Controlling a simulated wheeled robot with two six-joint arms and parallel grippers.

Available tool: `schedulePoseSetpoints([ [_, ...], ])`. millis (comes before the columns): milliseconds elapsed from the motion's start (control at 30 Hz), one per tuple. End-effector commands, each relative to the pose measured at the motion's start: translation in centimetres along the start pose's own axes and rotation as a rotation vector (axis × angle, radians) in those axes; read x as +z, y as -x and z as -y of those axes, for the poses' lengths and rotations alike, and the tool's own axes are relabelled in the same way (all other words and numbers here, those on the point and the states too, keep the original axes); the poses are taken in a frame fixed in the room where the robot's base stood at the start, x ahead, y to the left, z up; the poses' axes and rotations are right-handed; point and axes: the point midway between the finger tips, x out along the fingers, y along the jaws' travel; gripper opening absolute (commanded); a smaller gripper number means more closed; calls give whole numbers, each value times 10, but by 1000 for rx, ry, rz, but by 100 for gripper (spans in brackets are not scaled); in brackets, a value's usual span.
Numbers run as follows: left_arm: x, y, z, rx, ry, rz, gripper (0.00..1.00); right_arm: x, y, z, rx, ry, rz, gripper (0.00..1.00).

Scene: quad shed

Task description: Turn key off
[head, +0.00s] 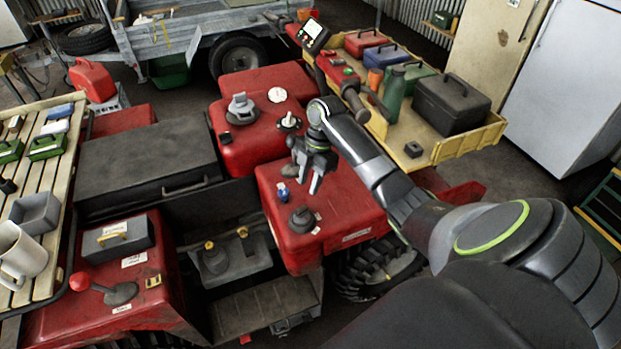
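The red quad (345,215) fills the middle of the view. On its near red panel are a dark round knob-like switch (302,219) and a small blue-topped part (283,191). Farther back are a dark and white dial (289,122) and a grey raised cap (242,110). I cannot tell for sure which of these is the key. My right gripper (306,180) points down just above the near red panel, beside the blue-topped part and behind the dark knob. Its fingers look apart, with nothing seen between them. My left gripper is not in view.
A yellow tray (465,147) at the upper right holds a black toolbox (452,103), a green bottle (395,93) and other cases. A handlebar grip (355,103) stands behind my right wrist. A slatted bench (60,185) with a mug (20,250) is at left.

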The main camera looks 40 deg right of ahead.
Motion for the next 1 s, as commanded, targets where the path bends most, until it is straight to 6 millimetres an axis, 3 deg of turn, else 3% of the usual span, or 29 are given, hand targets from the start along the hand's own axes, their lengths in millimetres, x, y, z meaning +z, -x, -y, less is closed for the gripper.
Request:
schedulePoseSetpoints([
  [33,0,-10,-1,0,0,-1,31,1,-11,0,0,0,0,31],
  [433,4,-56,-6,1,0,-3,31,1,-60,0,0,0,-1,31],
  [733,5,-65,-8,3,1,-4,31,0,-88,0,0,-2,-1,31],
  [1000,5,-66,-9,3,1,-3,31,0,-94,0,0,-2,1,31],
])
